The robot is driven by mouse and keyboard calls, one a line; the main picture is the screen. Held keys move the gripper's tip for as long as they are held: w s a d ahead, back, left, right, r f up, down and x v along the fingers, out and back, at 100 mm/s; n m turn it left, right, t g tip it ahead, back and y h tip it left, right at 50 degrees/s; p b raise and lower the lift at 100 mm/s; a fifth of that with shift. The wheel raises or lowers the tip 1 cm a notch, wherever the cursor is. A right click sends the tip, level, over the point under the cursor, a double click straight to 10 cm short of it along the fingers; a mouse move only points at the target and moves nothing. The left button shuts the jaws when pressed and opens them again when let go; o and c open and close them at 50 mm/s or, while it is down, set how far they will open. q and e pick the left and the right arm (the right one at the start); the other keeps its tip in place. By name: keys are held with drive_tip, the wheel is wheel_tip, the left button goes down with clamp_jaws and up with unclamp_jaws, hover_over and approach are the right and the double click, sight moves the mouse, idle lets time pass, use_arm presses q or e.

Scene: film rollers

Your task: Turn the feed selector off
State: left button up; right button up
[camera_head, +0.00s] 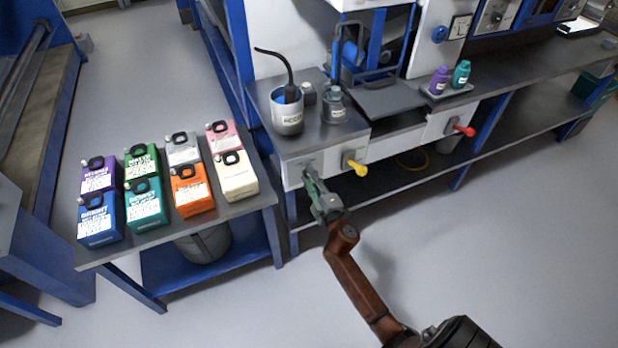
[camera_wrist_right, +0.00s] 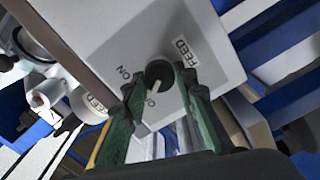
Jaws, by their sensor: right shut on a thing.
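The feed selector (camera_wrist_right: 158,75) is a dark round knob on a pale panel in the right wrist view, with a FEED label (camera_wrist_right: 180,52) beside it. An ON mark and an O mark are printed around it. A pale pointer line shows on its face, but its exact direction is hard to tell. My right gripper (camera_wrist_right: 166,90) has its green fingers on either side of the knob and is shut on it. In the head view my right gripper (camera_head: 311,178) reaches the front panel below the bench top and largely hides the knob. My left gripper is not in view.
A labelled cup (camera_head: 287,112) stands on the bench above. A side table (camera_head: 240,207) holds several coloured jugs. The floor in front is clear.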

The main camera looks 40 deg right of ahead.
drive_tip(key=o, duration=1.2)
drive_tip(key=shift+c, duration=0.2)
drive_tip(key=v, duration=1.2)
drive_tip(key=shift+f, duration=0.15)
